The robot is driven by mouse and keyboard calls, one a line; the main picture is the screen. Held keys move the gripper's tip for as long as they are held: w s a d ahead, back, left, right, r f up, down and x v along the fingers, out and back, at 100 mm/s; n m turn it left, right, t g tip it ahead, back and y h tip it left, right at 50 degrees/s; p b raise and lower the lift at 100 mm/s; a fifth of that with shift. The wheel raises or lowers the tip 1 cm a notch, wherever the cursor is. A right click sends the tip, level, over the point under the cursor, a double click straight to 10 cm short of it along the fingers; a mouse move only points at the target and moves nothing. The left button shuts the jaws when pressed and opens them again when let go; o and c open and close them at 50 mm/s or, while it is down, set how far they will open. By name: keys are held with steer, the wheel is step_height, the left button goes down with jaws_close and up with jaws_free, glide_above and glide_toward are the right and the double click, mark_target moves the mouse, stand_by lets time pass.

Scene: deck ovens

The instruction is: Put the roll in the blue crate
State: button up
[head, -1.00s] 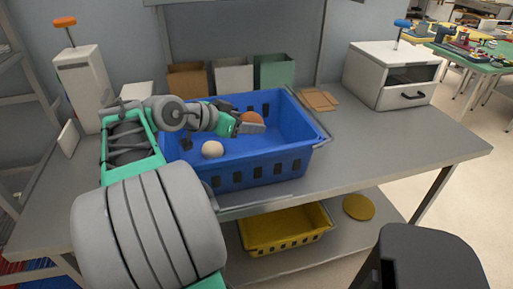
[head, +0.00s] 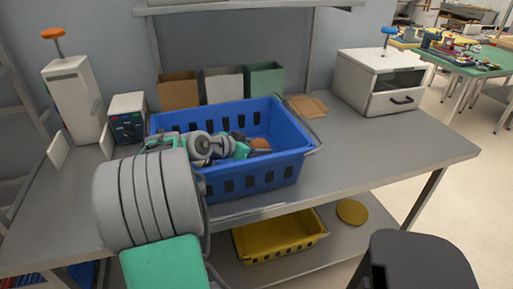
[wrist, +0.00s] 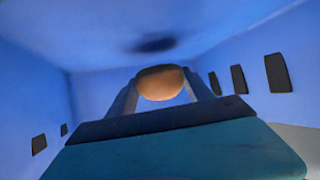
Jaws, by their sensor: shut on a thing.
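The blue crate (head: 255,187) stands on the grey table with its open top facing up. My gripper (head: 252,149) is down inside the crate, toward its right half. It is shut on a brown-orange roll (head: 261,144). In the wrist view the roll (wrist: 161,82) sits between the two fingertips, with the crate's blue walls around it. My arm hides the left part of the crate's inside. Whether the roll touches the crate floor I cannot tell.
Brown, white and green boxes (head: 222,85) stand behind the crate. A white oven-like box (head: 378,82) is at the right, and a tall white device (head: 74,100) at the left. A yellow crate (head: 280,240) lies on the lower shelf.

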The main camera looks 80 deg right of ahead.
steer(key=shift+f+b, duration=0.5)
steer(key=shift+f, duration=0.05)
steer(key=o, duration=1.3)
steer(key=shift+o, duration=0.2)
steer(key=shift+r, duration=0.2)
steer(key=p+v, duration=0.1)
steer(key=v, duration=1.1)
steer(key=shift+r, duration=0.45)
